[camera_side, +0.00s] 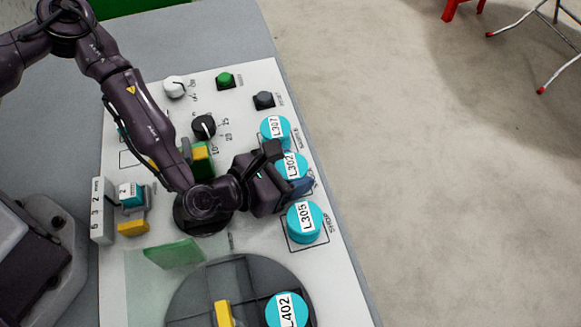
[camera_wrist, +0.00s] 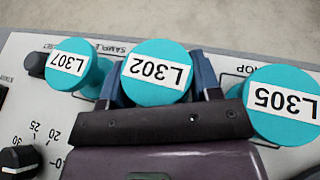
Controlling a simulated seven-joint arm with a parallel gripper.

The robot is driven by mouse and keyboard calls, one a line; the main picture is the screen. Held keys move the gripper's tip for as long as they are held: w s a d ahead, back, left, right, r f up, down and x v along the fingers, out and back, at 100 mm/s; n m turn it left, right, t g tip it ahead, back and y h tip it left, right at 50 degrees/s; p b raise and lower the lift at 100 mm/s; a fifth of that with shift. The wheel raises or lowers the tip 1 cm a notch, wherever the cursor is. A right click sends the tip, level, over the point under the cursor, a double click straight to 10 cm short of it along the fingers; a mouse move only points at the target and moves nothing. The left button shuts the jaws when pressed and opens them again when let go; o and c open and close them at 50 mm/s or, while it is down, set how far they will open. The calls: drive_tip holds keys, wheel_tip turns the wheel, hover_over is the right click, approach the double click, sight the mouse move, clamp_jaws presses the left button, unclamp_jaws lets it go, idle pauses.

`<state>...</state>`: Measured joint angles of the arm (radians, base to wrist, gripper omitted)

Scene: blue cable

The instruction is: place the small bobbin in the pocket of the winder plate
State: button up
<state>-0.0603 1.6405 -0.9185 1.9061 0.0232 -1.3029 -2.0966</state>
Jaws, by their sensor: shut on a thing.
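My gripper (camera_side: 284,176) is at the row of turquoise bobbins on the right side of the panel. In the wrist view, its blue fingers stand on both sides of the bobbin labelled L302 (camera_wrist: 158,72) and are shut on it. The same bobbin shows in the side view (camera_side: 291,165), partly hidden by my gripper. I cannot tell whether it is clear of the panel. A dark round plate (camera_side: 190,300), likely the winder plate, is at the bottom of the side view, cut off by the edge. A bobbin labelled L402 (camera_side: 287,311) is on it; no empty pocket is clearly visible.
Bobbins L307 (camera_side: 276,129) and L305 (camera_side: 304,221) stand close on either side of L302. A yellow block (camera_side: 223,314) rises from the round plate, and a translucent green panel (camera_side: 174,254) stands behind it. Knobs and a green button (camera_side: 226,80) are at the far end.

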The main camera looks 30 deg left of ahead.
drive_tip(key=shift+f, duration=0.1)
drive_tip(key=o, duration=0.9)
drive_tip(key=v, duration=0.3)
drive_tip(key=shift+s+a, duration=0.1)
drive_tip(key=shift+s, duration=0.05)
wheel_tip(320, 180, up, 7)
